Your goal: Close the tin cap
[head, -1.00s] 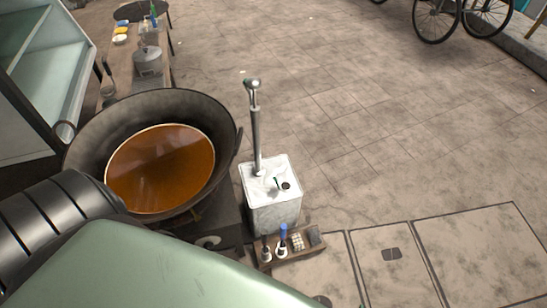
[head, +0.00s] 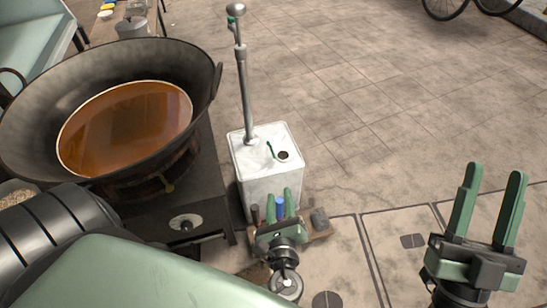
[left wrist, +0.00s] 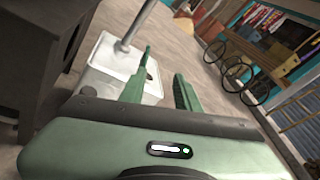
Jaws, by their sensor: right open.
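The white square tin (head: 262,180) stands upright on the ground beside the stove, and a tall metal pump rises from its top. A dark round opening (head: 283,155) shows on the tin's top. My right gripper (head: 494,172) is open and empty, well right of the tin.
A large wok (head: 35,135) of orange-brown liquid (head: 125,125) sits on a dark stove (head: 205,200) left of the tin. The paving to the right is clear.

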